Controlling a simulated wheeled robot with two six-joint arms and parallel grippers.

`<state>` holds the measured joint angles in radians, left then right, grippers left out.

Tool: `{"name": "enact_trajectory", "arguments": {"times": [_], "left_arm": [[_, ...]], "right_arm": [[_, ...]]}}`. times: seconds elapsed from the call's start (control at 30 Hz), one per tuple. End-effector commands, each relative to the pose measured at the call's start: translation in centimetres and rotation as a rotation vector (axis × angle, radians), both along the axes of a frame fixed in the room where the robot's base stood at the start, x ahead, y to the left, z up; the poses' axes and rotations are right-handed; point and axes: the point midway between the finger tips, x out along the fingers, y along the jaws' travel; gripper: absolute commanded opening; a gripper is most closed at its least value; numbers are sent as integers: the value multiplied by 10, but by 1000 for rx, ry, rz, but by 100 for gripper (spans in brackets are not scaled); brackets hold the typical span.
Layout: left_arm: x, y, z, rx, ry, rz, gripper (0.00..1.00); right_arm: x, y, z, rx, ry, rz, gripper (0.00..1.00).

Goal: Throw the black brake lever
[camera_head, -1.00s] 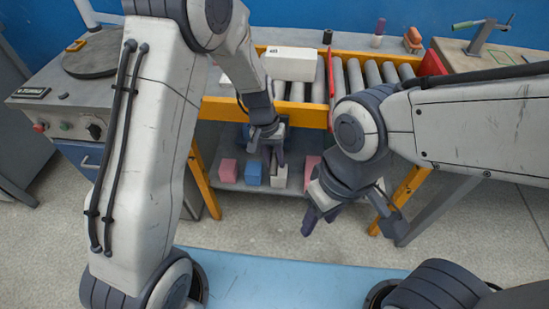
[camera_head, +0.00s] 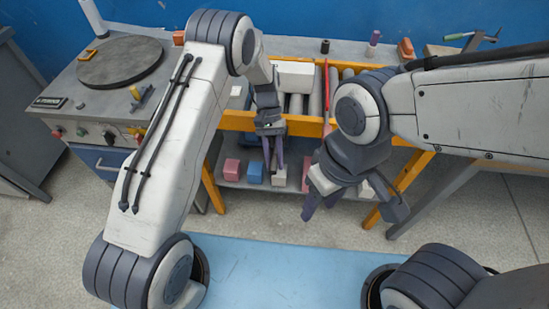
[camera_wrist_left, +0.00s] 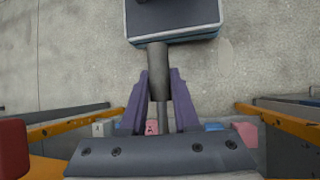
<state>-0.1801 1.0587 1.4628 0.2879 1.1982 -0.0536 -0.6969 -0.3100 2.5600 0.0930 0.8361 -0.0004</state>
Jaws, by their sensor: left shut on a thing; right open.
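My left gripper (camera_head: 273,168) points down at the front of the roller conveyor, beside its yellow front rail (camera_head: 235,121). In the left wrist view, the purple fingers of my left gripper (camera_wrist_left: 161,78) are closed on either side of a dark grey cylindrical grip, which I take for the black brake lever (camera_wrist_left: 157,58). A thinner shaft runs back from it between the fingers. In the head view I cannot make the lever out behind the gripper. My right gripper (camera_head: 352,206) is open and empty, in front of the conveyor's right part.
A white box (camera_head: 295,75) sits on the rollers, with a red upright bar (camera_head: 327,88) beside it. Pink, blue and pale blocks lie on the lower shelf (camera_head: 240,183). A bench with a round plate (camera_head: 120,62) stands left. The blue mat (camera_head: 270,265) is clear.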

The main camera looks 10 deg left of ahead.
Motion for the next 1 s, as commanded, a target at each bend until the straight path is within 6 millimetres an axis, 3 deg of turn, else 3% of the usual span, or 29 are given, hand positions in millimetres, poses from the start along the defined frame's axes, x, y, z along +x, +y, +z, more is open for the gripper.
{"name": "enact_trajectory", "arguments": {"times": [0.57, 0.6, 0.67, 1.0], "left_arm": [[2, 1, 4, 0, 35, 0, 0], [2, 1, 4, 0, 35, 0, 37], [2, 0, 4, 0, 35, 0, 60], [2, 0, 5, 0, 38, 0, 60]], "right_arm": [[0, 0, 3, 0, 0, 0, 50], [0, 0, 3, 0, 0, 0, 50], [0, 0, 3, 0, 0, 0, 50], [0, 0, 3, 0, 0, 0, 50]]}}
